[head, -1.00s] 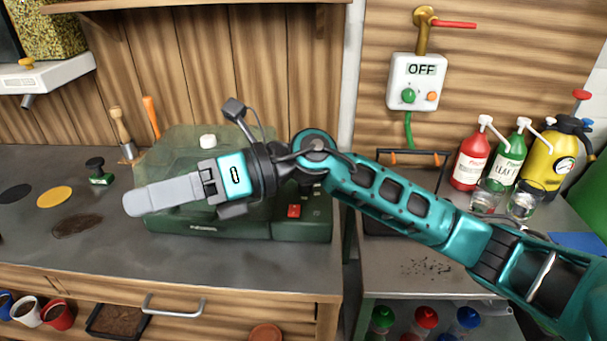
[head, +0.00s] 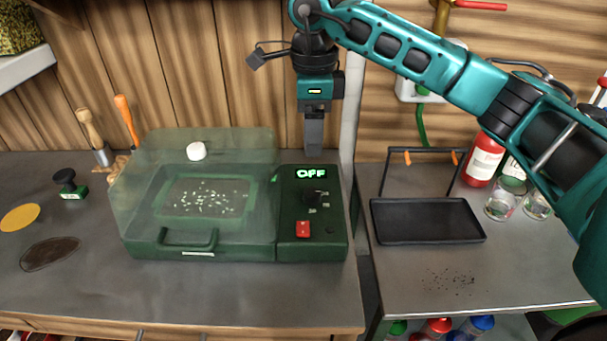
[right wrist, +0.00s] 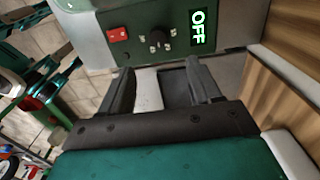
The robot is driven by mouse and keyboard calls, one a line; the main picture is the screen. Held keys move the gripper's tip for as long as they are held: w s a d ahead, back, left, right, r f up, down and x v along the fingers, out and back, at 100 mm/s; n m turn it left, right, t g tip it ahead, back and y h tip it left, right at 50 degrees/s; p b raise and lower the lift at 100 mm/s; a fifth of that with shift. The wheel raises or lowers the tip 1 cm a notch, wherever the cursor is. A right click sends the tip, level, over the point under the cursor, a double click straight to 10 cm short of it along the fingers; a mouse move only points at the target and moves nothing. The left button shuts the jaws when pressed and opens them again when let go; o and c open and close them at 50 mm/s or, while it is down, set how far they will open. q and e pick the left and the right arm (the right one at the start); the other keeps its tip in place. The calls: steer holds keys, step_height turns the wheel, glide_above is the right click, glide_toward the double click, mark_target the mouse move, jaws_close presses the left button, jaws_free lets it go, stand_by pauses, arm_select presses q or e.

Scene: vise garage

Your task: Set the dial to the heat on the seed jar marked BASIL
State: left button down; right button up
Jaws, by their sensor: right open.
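The black dial (head: 316,194) sits on the panel of the green propagator (head: 340,236), below a lit display (head: 311,173) reading OFF. In the right wrist view the dial (right wrist: 163,37) shows with small marks around it, too small to read. A red switch (head: 302,229) is below the dial. My right gripper (head: 313,148) points down just behind the panel, open and empty, apart from the dial. In the right wrist view its two fingers (right wrist: 163,78) are spread, with the dial beyond them. No jar marked BASIL can be made out. My left gripper is out of view.
A clear lid with a white knob (head: 196,151) covers a speckled tray. A black tray (head: 428,222), glass jars (head: 505,200) and a red bottle (head: 484,160) stand on the right bench. A stamp (head: 67,184) is at left. The bench front is clear.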

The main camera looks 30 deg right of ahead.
glide_toward(312, 192)
steer(key=shift+s+f, duration=0.15)
step_height(312, 192, down, 7)
steer(key=shift+f, duration=0.45)
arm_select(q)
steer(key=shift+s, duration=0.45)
arm_select(e)
steer(key=shift+f, duration=0.25)
steer(key=shift+c, duration=0.4)
steer(key=c, duration=1)
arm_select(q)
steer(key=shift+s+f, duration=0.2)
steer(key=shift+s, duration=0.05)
arm_select(e)
steer(key=shift+o, duration=0.2)
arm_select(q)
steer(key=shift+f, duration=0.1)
